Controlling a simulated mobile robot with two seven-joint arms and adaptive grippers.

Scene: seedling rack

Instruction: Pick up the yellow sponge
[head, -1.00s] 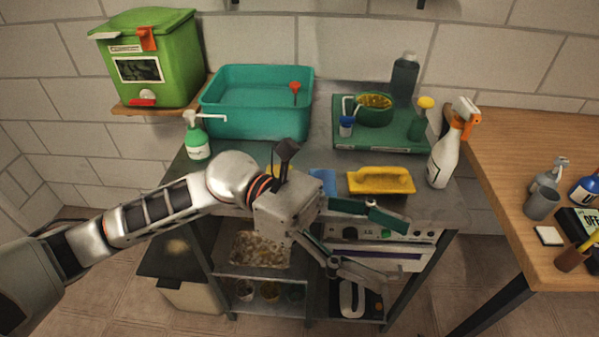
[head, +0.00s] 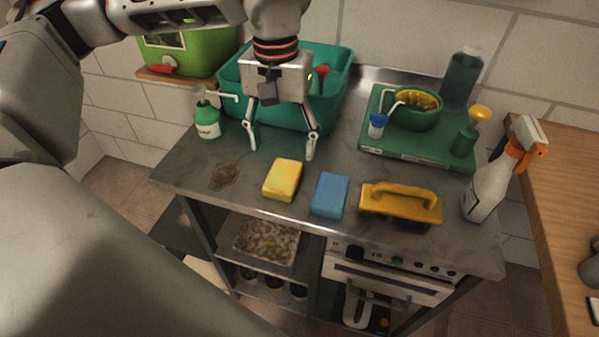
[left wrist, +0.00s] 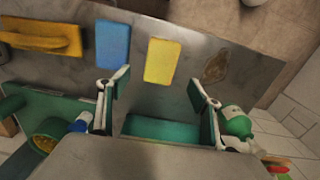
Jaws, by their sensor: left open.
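The yellow sponge (head: 282,180) lies flat on the grey metal worktop (head: 240,215), near its front edge. In the left wrist view the yellow sponge (left wrist: 162,61) shows ahead of the fingers, between their lines. My left gripper (head: 281,148) is open and empty, pointing down above the worktop just behind the sponge and apart from it. In the left wrist view its two fingers (left wrist: 158,84) are spread wide. My right gripper is not in view.
A blue sponge (head: 330,195) lies close to the right, then a yellow-handled brush (head: 401,204). A green soap bottle (head: 207,122) stands at left near a brown stain (head: 226,175). A teal basin (head: 341,88) is behind the gripper; a green tray (head: 376,143) is at back right.

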